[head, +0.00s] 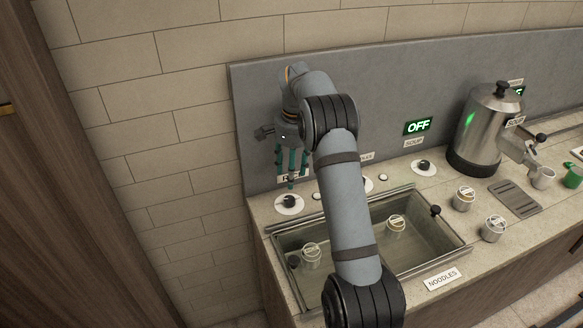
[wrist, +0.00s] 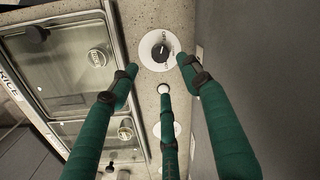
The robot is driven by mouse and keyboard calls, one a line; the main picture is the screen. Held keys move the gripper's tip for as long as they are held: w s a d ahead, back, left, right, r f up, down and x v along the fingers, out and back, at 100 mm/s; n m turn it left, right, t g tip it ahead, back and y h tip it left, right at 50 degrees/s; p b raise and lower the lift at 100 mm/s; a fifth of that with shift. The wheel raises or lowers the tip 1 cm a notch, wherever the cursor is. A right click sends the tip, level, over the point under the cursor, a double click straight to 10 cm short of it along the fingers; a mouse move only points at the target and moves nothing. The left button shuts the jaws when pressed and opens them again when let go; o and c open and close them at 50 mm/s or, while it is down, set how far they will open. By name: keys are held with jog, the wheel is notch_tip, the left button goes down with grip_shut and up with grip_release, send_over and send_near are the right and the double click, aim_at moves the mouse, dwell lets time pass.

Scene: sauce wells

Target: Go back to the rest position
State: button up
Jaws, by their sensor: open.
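My gripper (head: 291,172) hangs fingers-down near the grey back panel at the left end of the counter. Its green fingers are spread open and hold nothing. Below it in the head view is a black knob (head: 289,202) on a white round dial. In the wrist view my gripper (wrist: 160,75) has two fingertips on either side of the same kind of black knob (wrist: 161,50), with a third finger below it. I cannot tell whether any fingertip touches the knob or dial.
More baskets (head: 494,229) stand on the counter. The back panel (head: 255,125) is close behind my gripper.

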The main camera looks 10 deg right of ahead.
aim_at(290, 199)
jog(key=shift+r, duration=0.9)
jog(key=f, duration=1.2)
jog(key=shift+w+a+f, duration=0.1)
jog(key=shift+w+a, duration=0.1)
